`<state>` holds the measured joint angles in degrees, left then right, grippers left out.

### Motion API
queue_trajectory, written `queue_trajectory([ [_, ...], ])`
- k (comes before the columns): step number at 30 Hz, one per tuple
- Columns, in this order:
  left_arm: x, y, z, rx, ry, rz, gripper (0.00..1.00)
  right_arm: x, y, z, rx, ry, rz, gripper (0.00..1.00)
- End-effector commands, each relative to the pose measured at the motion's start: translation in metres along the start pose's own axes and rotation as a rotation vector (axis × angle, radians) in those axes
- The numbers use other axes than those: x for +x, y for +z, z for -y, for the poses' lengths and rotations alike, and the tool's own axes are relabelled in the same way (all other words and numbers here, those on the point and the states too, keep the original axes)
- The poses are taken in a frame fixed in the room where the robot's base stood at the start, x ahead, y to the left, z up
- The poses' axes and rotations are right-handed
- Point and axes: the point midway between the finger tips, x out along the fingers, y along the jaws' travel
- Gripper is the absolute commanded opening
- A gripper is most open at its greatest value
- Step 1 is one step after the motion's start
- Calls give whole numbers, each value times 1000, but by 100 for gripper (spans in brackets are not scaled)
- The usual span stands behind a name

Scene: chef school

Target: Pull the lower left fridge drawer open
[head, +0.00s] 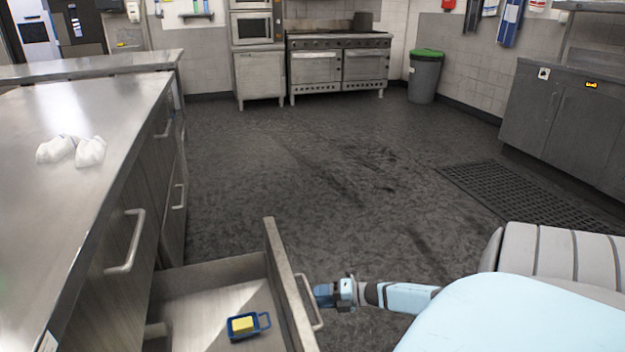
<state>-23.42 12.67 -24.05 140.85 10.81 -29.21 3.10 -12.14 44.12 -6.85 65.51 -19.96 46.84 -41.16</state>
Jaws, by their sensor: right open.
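A drawer (283,275) at the lower left of the head view is pulled out from the steel counter unit, its inside visible from above. A bar handle (312,305) is on its outer face. Inside lies a small blue container (234,333) with a yellow block (243,324) in it. My right gripper (322,294) is right beside the handle, open, with its arm coming from the right. Whether its fingers touch the handle is hard to tell. My left gripper is not in view.
The steel counter (75,130) runs along the left, with white crumpled items (72,150) on top and closed fronts with bar handles (125,242). The dark floor (330,180) ahead is clear. An oven range (340,65) and a green-lidded bin (425,75) stand at the back.

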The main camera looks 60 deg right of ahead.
Motion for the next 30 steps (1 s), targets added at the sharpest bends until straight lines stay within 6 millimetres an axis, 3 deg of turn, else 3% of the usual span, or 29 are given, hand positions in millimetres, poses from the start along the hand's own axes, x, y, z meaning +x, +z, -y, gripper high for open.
queue_trajectory([
  [6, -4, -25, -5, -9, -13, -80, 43, -54, 0, -3, 1, -3, 0, 41],
  [13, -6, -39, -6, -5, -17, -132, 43, -92, 0, -2, 0, -2, 0, 41],
  [18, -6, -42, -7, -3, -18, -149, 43, -103, 0, -1, 0, 1, 0, 41],
  [30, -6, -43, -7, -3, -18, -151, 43, -104, 0, 0, -1, 1, 0, 41],
])
